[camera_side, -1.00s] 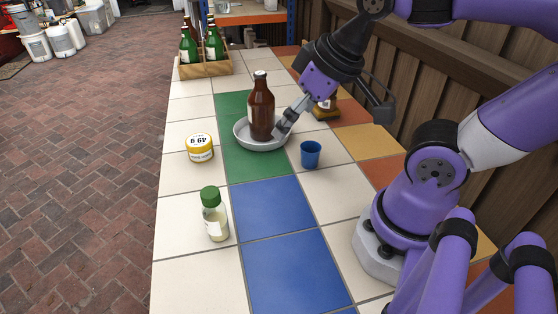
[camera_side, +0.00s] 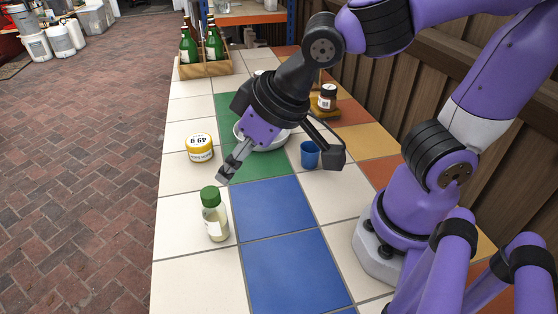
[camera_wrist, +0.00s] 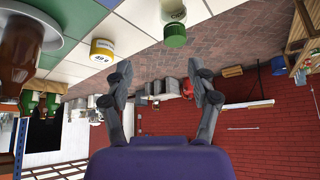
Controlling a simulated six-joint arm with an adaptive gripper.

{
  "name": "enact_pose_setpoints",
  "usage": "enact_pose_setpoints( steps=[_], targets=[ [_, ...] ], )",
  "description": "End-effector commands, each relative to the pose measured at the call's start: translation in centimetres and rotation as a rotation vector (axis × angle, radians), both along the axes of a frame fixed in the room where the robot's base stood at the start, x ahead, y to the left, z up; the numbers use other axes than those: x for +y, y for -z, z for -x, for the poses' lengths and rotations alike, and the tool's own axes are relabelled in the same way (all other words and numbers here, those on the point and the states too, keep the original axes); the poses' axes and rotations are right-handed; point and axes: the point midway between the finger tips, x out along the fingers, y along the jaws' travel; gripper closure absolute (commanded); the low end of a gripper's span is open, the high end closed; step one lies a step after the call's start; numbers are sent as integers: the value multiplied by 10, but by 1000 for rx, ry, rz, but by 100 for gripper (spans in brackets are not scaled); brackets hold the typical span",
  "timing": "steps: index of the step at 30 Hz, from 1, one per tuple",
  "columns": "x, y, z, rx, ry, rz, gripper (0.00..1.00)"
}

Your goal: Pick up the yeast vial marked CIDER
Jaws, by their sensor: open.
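A small clear vial (camera_side: 215,222) with a green cap and pale contents stands upright on the white tiles at the near left.
A yellow-and-white tub (camera_side: 199,149) stands behind the vial. A blue cup (camera_side: 310,154), a dark jar (camera_side: 327,97) and a crate of green bottles (camera_side: 205,68) stand farther off. A brown bottle (camera_wrist: 18,45) shows in the wrist view. The blue tiles (camera_side: 285,260) are clear.

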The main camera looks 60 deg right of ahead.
Motion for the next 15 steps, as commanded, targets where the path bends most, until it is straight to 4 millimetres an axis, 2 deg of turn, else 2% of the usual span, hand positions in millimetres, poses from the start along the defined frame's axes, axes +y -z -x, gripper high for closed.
enact_pose_setpoints(
  steps=[1,4,9,15],
  targets=[
    [11,3,1,-6,-23,4,33],
    [20,7,-2,-18,-35,6,33],
    [23,29,-14,-16,-33,9,33],
    [26,46,-26,-20,-36,5,33]
  ],
)
